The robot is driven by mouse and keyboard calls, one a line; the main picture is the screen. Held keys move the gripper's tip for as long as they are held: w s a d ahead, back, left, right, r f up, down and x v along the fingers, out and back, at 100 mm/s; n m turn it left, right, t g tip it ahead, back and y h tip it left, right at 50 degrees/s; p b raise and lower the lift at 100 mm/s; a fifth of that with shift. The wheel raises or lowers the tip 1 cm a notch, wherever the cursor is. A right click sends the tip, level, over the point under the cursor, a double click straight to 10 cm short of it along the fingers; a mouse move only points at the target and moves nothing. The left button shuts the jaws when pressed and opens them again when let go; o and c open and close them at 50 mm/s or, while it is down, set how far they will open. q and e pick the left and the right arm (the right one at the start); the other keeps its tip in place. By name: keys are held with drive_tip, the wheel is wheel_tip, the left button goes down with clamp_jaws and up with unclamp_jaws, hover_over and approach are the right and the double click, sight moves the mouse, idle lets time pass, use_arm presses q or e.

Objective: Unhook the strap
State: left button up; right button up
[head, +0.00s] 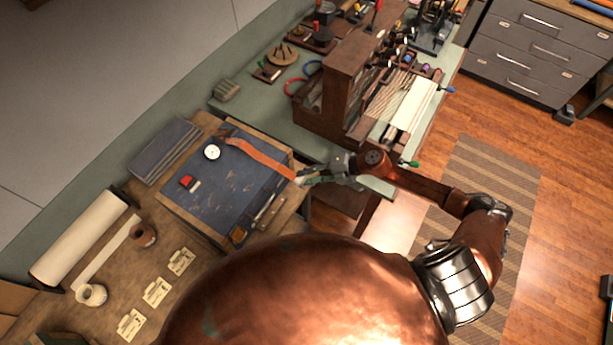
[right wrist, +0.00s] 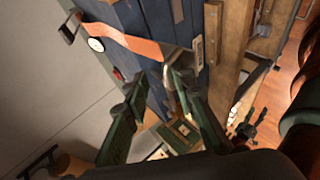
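The orange-brown leather strap (head: 260,154) runs across the blue board (head: 225,197) to the board's right edge. It also crosses the upper part of the right wrist view (right wrist: 130,41). A pale metal end piece is at the strap's right end, close to my gripper; how it is hooked is hard to see. My right gripper (head: 312,179) is at that end of the strap. In the right wrist view its green fingers (right wrist: 157,82) are apart, with the metal piece close to the right finger. I cannot tell whether they touch. My left gripper is not in view.
A white round dial (head: 212,152) and a small red item (head: 187,181) lie on the board. A wooden tool rack (head: 336,85) stands beyond my gripper. A paper roll (head: 80,237), jars and cards lie at lower left. The floor at right is open.

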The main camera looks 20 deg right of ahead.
drive_tip(key=v, duration=1.2)
idle(0.5)
